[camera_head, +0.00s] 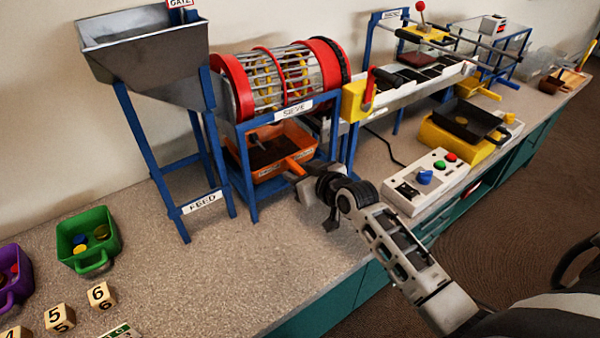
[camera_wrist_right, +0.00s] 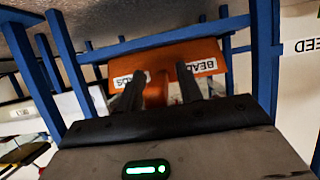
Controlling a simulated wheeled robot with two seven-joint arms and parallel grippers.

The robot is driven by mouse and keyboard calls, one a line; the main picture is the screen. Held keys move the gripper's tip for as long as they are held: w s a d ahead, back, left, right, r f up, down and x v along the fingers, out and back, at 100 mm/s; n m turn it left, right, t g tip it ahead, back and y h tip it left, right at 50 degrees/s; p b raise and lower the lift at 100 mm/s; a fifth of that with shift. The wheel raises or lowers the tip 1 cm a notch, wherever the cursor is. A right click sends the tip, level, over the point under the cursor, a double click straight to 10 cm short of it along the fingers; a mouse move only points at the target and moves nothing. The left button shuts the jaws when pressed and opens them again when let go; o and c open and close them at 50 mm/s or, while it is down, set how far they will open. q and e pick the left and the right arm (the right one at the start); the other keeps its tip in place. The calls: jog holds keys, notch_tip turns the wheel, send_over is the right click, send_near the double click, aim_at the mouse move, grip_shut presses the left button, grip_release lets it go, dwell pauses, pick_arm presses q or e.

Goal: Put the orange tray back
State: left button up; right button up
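The orange tray (camera_head: 262,177) sits low inside the blue sieve stand, under the drum, with dark contents. Its handle (camera_head: 292,166) points out to the right. In the right wrist view the orange tray (camera_wrist_right: 205,54) shows its wall and BEADS labels, just past the fingers. My right gripper (camera_head: 306,178) is at the outer end of the handle. Its two dark fingers (camera_wrist_right: 163,84) stand apart, with a gap between them, and it looks open. Contact with the handle cannot be made out. My left gripper is in neither view.
The sieve stand's blue posts (camera_head: 247,175) frame the tray closely. The feed hopper (camera_head: 150,60) stands left. A control box (camera_head: 425,182) and a dark pan (camera_head: 466,120) on a yellow block are right. The green bin (camera_head: 90,255) is front left; the counter between is clear.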

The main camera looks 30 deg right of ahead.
pick_arm(q)
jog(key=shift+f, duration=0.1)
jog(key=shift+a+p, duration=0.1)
jog(key=shift+p, duration=0.45)
pick_arm(e)
jog(key=v, duration=1.1)
jog(key=shift+n+g+y, duration=0.3)
jog(key=shift+g+y, duration=0.1)
jog(key=shift+g, duration=0.5)
jog(key=s+a+f, duration=0.8)
jog(key=s, duration=0.1)
jog(key=shift+s+f, duration=0.1)
jog(key=shift+f, duration=0.15)
jog(key=shift+g+y, duration=0.3)
jog(key=shift+g, duration=0.2)
jog(key=s+a+f, duration=0.1)
jog(key=s+a, duration=0.1)
jog(key=s+a+f, duration=0.2)
jog(key=s+a, duration=0.1)
jog(key=shift+s+a, duration=0.3)
jog(key=shift+s, duration=0.05)
jog(key=shift+s, duration=0.1)
